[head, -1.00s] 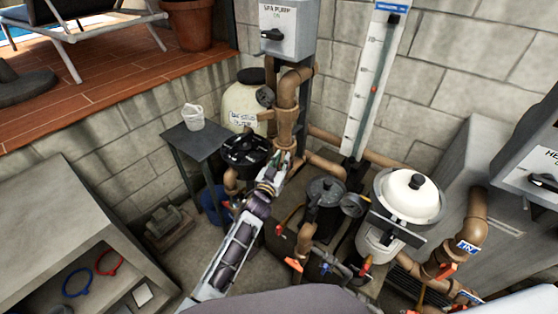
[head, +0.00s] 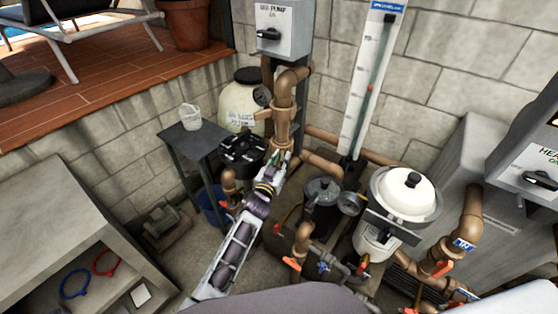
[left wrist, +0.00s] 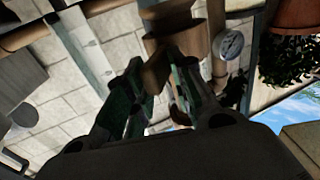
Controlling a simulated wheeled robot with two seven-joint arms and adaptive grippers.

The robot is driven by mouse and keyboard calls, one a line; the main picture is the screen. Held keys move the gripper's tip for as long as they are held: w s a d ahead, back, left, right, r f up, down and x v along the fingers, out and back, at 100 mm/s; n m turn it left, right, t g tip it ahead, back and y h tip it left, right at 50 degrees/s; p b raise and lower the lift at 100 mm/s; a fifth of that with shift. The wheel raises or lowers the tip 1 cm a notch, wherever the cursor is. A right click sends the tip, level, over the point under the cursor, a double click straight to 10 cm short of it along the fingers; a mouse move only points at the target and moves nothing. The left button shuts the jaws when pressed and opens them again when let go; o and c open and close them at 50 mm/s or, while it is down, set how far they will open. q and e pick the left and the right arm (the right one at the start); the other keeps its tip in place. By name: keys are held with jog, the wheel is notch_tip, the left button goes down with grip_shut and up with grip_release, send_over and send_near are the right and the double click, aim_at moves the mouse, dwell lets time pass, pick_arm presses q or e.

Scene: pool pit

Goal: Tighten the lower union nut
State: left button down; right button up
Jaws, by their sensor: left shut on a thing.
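The brown spa pump pipe runs down from the grey switch box, with a wide brown union collar (head: 282,114) on it. The lower union nut (left wrist: 155,75) is brown and shows in the left wrist view between my green-padded fingers. My left gripper (head: 281,159) is at the lower end of this pipe run in the head view, shut on the nut from below and in front. The fingers and wrist hide most of the nut in the head view. My right gripper is in neither view.
A round gauge (head: 262,97) sits beside the pipe above my left gripper. A black-lidded pump (head: 243,149) is close on the left, and another dark lid (head: 323,190) on the right. A white-domed filter (head: 405,190) stands further right. A small table (head: 196,139) holds a white basket.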

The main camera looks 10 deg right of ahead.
pick_arm(q)
jog(key=shift+s+d+f, duration=0.25)
jog(key=shift+d+f, duration=0.1)
jog(key=shift+d, duration=0.15)
jog(key=shift+s+d+f, duration=0.25)
jog(key=shift+d+f, duration=0.1)
jog(key=shift+d, duration=0.1)
jog(key=c, duration=1.5)
grip_release()
jog(key=shift+d, duration=0.1)
jog(key=shift+o, duration=0.2)
jog(key=shift+f+g, duration=0.15)
jog(key=shift+g, duration=0.15)
jog(key=shift+w, duration=0.25)
jog(key=r+v, duration=0.1)
jog(key=v, duration=1.1)
